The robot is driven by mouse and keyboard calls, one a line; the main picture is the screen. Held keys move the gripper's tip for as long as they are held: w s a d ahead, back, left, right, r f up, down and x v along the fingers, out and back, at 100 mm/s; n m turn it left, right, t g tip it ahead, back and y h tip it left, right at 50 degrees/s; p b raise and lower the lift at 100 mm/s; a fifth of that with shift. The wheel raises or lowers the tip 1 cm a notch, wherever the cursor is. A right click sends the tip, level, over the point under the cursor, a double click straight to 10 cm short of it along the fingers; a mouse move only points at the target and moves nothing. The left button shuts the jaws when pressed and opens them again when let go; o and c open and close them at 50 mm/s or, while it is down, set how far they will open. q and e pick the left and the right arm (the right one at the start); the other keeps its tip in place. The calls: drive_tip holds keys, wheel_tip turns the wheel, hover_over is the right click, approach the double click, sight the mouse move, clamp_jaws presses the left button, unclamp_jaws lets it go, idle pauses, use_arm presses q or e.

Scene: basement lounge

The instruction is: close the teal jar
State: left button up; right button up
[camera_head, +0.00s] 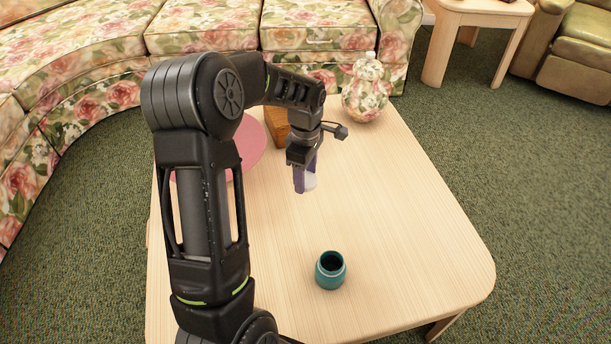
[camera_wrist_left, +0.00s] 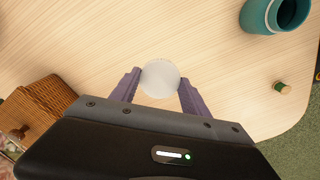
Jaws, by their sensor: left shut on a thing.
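The teal jar (camera_head: 331,270) stands upright on the light wooden table (camera_head: 400,250), its mouth open and dark inside. It also shows at the top right of the left wrist view (camera_wrist_left: 262,17). My left gripper (camera_head: 304,182) is above the table, farther back than the jar and slightly left of it. Its purple fingers (camera_wrist_left: 159,88) are shut on a pale, round lid (camera_wrist_left: 160,77), one finger on each side. My right gripper is not in view.
A floral lidded vase (camera_head: 366,92) stands at the back. A small green-and-tan cylinder (camera_wrist_left: 282,88) shows in the wrist view. The table right of the jar is clear.

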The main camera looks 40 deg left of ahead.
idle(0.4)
use_arm(q)
drive_tip(key=w+d+r+m, duration=0.3)
drive_tip(key=d+r+m, duration=0.4)
drive_tip(key=d+m, duration=0.3)
drive_tip(key=w+d+r+m, duration=0.4)
drive_tip(key=d+r+m, duration=0.3)
drive_tip(key=d+m, duration=0.3)
drive_tip(key=shift+r+m, duration=0.15)
drive_tip(key=shift+m, duration=0.25)
drive_tip(key=shift+d, duration=0.1)
